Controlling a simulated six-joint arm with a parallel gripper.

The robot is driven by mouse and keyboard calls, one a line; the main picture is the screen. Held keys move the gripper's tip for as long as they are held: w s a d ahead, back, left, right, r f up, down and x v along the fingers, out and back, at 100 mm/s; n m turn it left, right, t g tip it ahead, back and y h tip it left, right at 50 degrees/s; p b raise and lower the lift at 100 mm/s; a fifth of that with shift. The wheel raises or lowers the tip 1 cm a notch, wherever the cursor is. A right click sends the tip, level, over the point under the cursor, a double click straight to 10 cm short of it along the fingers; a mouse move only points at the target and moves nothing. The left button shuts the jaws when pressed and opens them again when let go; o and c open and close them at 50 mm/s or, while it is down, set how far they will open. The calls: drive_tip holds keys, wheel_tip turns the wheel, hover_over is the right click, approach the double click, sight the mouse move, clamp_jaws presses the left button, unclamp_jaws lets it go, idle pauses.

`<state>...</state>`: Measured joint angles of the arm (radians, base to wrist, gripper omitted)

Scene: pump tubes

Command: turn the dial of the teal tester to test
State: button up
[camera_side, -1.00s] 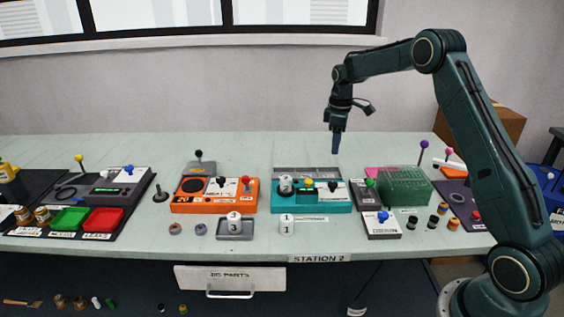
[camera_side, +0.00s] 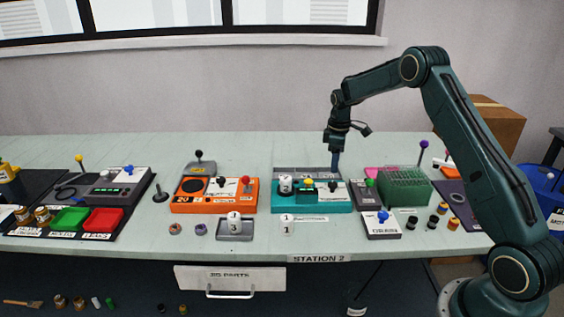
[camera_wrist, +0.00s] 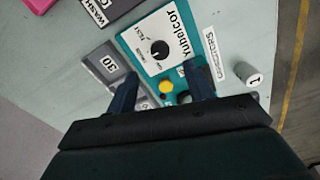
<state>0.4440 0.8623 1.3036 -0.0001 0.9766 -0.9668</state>
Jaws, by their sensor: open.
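The teal tester (camera_side: 312,208) sits mid-table in the side view, with a white cylinder marked with a label, a yellow knob and a black dial on top. In the wrist view, the black dial (camera_wrist: 159,50) sits on the tester's white label plate (camera_wrist: 170,35), and the yellow knob (camera_wrist: 166,87) is just below it. My gripper (camera_side: 335,170) hangs above the back right part of the tester, pointing down. In the wrist view my gripper (camera_wrist: 162,85) is open, its two fingers apart on either side of the yellow knob, with nothing held.
An orange device (camera_side: 215,196) stands to the left and a green rack (camera_side: 404,188) to the right. A grey tray strip (camera_side: 300,173) lies behind the tester. A small white cylinder (camera_side: 287,227) stands in front. A grey box with a blue knob (camera_side: 382,226) is front right.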

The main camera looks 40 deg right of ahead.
sight(333, 183)
wheel_tip(333, 183, down, 8)
drive_tip(key=shift+f, duration=0.1)
idle(0.4)
drive_tip(key=shift+c, duration=0.2)
drive_tip(key=c, duration=0.9)
